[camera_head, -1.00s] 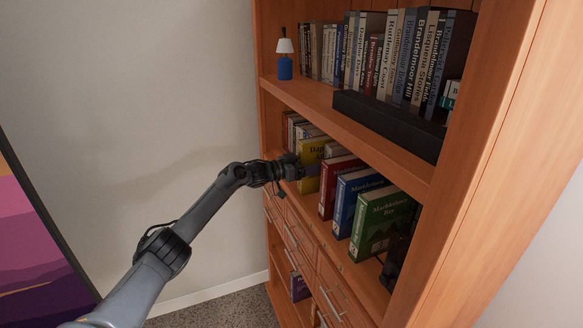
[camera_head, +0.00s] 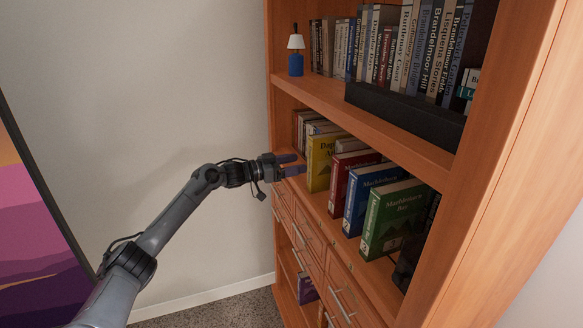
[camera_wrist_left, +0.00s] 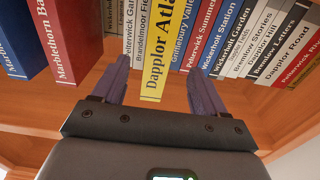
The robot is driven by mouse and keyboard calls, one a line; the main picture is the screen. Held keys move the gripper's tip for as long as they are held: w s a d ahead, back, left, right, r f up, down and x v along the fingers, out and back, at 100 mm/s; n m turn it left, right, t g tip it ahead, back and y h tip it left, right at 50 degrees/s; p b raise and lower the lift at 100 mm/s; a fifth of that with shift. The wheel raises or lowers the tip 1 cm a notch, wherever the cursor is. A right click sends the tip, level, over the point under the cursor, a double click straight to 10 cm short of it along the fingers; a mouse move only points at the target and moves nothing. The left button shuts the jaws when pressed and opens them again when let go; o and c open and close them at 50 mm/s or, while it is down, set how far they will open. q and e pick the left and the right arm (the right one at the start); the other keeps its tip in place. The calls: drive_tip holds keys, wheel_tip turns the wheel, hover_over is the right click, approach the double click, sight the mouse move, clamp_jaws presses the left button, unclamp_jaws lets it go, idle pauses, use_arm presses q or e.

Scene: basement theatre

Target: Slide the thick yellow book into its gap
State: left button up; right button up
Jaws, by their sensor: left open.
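The thick yellow book (camera_head: 320,162), lettered "Dapplor Atlas", stands upright in the row on the middle shelf. Its spine (camera_wrist_left: 168,45) shows in the left wrist view and reaches closer to my gripper than the thin books beside it. My left gripper (camera_head: 297,164) is open and empty, just in front of the spine. In the left wrist view its two fingers (camera_wrist_left: 160,92) point at the shelf, one to each side of the book's line, with a visible space to the spine. The book's back end is hidden. My right gripper is not in view.
Thick red (camera_head: 348,183), blue (camera_head: 370,200) and green (camera_head: 397,217) books stand right of the yellow one. Thin books (camera_head: 309,125) stand behind it. The upper shelf edge (camera_head: 370,115) overhangs the row. Drawers with handles (camera_head: 342,302) lie below. Free room lies left of the bookcase.

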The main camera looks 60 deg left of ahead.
use_arm(q)
drive_tip(key=shift+s, duration=0.25)
drive_tip(key=shift+c, duration=0.4)
